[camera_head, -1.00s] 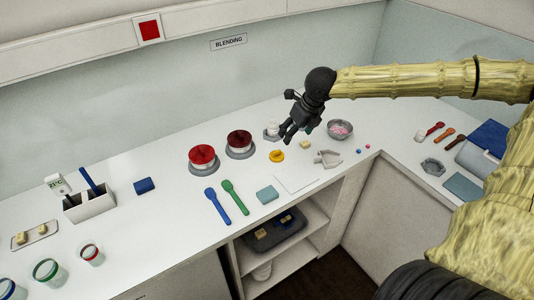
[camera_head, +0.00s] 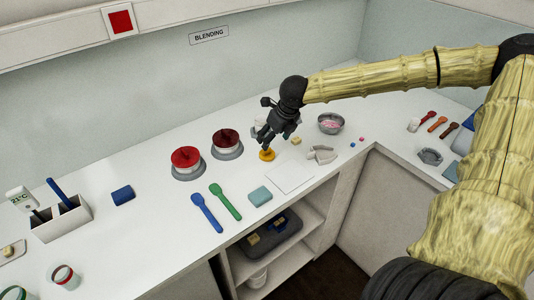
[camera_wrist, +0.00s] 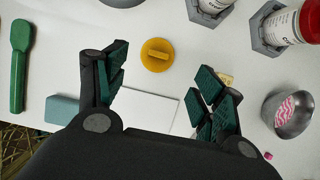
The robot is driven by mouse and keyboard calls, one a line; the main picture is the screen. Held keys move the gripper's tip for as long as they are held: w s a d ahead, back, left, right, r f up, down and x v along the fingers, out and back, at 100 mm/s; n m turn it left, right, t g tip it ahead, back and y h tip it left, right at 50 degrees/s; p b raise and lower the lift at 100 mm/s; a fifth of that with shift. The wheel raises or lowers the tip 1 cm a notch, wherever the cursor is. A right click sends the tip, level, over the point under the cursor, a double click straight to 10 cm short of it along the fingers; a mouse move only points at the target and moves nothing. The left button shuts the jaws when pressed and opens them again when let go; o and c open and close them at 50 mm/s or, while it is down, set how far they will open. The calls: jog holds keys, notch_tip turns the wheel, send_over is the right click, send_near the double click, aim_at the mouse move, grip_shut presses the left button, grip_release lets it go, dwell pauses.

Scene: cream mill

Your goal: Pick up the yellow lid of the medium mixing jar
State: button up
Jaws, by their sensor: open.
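The yellow lid (camera_head: 267,156) lies flat on the white counter, right of the red-topped jars in the head view. In the wrist view the lid (camera_wrist: 157,57) is a yellow disc with a raised bar grip across its top. My gripper (camera_head: 270,143) is just above and beside the lid, pointing down. In the wrist view my gripper (camera_wrist: 164,78) is open and empty, with the lid between and slightly beyond its fingertips. A white jar (camera_wrist: 212,6) in a grey holder stands beyond; I cannot tell whether it is the medium mixing jar.
A pale yellow block (camera_head: 296,141), grey bowl (camera_head: 331,123) and white sheet (camera_head: 290,178) are close by. Another red-and-white jar (camera_wrist: 289,24) stands in a grey holder. Blue and green spoons (camera_head: 206,212) (camera_head: 225,201) lie in front.

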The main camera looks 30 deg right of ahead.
aim_at(268, 154)
jog(key=shift+x, duration=1.25)
jog(key=shift+d+f, duration=0.1)
jog(key=shift+f, duration=0.05)
jog(key=shift+f, duration=0.1)
jog(key=shift+a+p+x, duration=0.2)
jog(key=shift+p+x, duration=0.65)
jog(key=shift+x, duration=1.6)
jog(key=c, duration=0.7)
